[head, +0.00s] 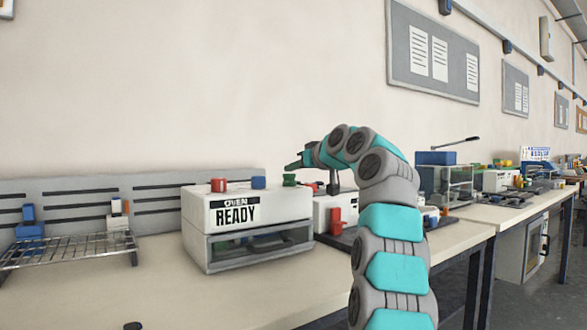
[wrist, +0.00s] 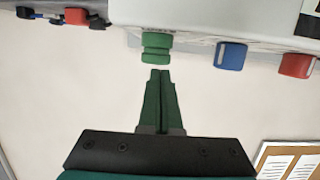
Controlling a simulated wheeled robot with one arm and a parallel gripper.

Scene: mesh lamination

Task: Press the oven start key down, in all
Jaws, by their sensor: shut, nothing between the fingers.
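The white oven (head: 262,213) stands on the bench with a label reading "OVEN READY" on its front. On its top are a red key (head: 218,185), a blue key (head: 258,182) and a green key (head: 289,180) at the right end. None of the keys has a readable label. My gripper (head: 290,166) is shut and empty, just above the green key. In the wrist view its fingertips (wrist: 160,72) point at the green key (wrist: 156,48), with a small gap visible. The blue key (wrist: 230,55) and red key (wrist: 296,65) lie off to the right there.
A wire rack (head: 70,250) with blue and white items stands at the left of the bench. A white device with a red part (head: 337,220) is right of the oven, partly behind my arm. A slotted panel (head: 150,205) runs behind. The bench front (head: 150,295) is mostly clear.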

